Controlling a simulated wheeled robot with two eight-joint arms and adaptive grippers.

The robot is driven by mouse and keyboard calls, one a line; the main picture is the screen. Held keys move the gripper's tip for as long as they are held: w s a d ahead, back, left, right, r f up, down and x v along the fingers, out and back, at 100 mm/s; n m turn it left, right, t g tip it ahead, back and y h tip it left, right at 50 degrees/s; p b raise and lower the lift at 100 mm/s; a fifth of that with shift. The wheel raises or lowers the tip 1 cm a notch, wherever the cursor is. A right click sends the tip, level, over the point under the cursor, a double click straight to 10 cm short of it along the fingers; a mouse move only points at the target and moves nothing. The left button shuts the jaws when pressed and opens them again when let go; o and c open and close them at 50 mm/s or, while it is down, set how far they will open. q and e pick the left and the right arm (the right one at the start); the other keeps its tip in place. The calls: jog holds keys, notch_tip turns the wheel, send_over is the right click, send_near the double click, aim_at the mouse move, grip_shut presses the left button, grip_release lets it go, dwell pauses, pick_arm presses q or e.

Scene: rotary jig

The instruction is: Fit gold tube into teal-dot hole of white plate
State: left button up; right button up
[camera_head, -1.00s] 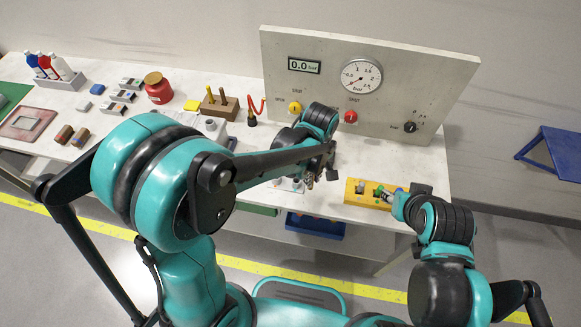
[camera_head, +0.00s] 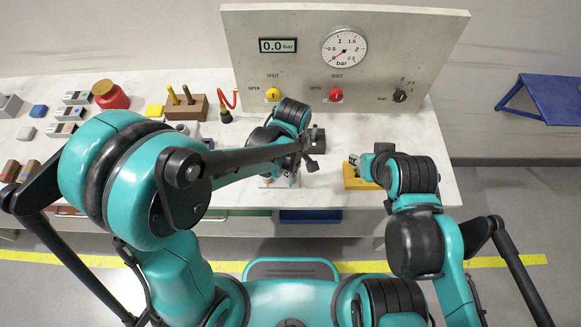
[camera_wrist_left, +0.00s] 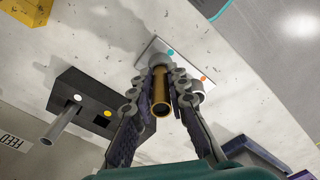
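In the left wrist view my left gripper (camera_wrist_left: 160,70) has its fingertips closed around the gold tube (camera_wrist_left: 160,102), whose open end faces the camera. The tube's far end is hidden between the fingertips, at the white plate (camera_wrist_left: 149,48) beside its teal dot (camera_wrist_left: 170,52). I cannot tell whether it is in the hole. An orange dot (camera_wrist_left: 203,78) marks the plate's other end, near a pale tube (camera_wrist_left: 196,92). In the head view the forearm mostly hides my left gripper. My right gripper (camera_head: 355,160) is above the yellow block (camera_head: 358,180); its fingers are too small to read.
A black block (camera_wrist_left: 88,98) with white and yellow dots and a grey tube (camera_wrist_left: 62,120) stands close to the left gripper. A gauge panel (camera_head: 285,70) rises behind. A brown tube rack (camera_head: 186,107) and red jar (camera_head: 110,95) stand at left.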

pick_arm(q)
jog(key=o, duration=0.3)
jog(key=shift+w+a, duration=0.15)
jog(key=shift+r, duration=0.15)
notch_tip(320, 180, up, 11)
jog(key=p, duration=0.3)
jog(key=shift+f+p, duration=0.2)
jog(key=shift+p, duration=0.1)
jog(key=shift+r, duration=0.55)
jog(key=shift+a, duration=0.1)
jog(key=s+a+r+m+t, duration=0.2)
jog(key=a+m, duration=0.3)
jog(key=a, duration=0.4)
jog(key=s+a+r+m+t, duration=0.3)
jog(key=a+r+m+t, duration=0.1)
jog(key=a, duration=0.4)
jog(key=shift+a+m+t, duration=0.4)
jog(key=shift+m+t, duration=0.1)
jog(key=shift+t, duration=0.1)
